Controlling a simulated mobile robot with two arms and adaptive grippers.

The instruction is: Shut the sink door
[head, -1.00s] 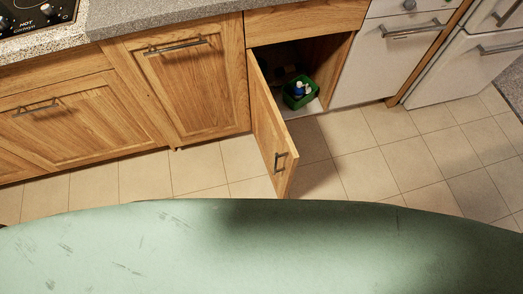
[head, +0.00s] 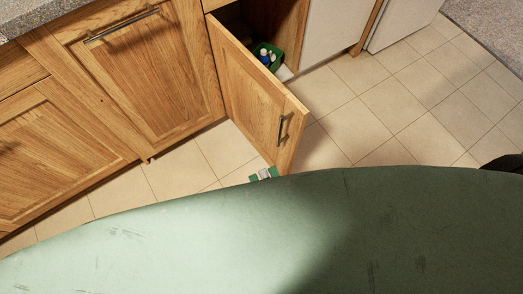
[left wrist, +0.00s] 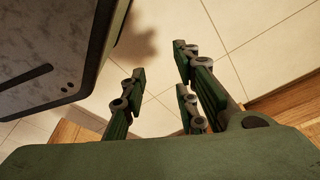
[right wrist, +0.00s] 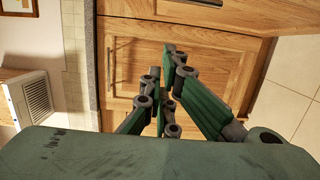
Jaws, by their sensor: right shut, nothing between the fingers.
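The sink door (head: 250,95) is a wooden door that stands open in the head view, swung out from the cabinet over the floor. Its dark handle (head: 281,130) is near its free edge. The open cabinet (head: 231,18) behind it shows a dark inside. My right gripper (head: 265,174) shows only as small green fingertips just below the door's lower edge; whether they touch it I cannot tell. In the right wrist view its fingers (right wrist: 165,78) are shut and empty before wooden cabinet fronts. My left gripper (left wrist: 158,78) is open and empty above floor tiles in the left wrist view.
A green bin (head: 277,61) with bottles (head: 264,56) sits inside the open cabinet. A closed wooden cabinet front (head: 150,75) is to the left, and a white appliance (head: 331,28) to the right. Tiled floor (head: 400,95) is clear on the right.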

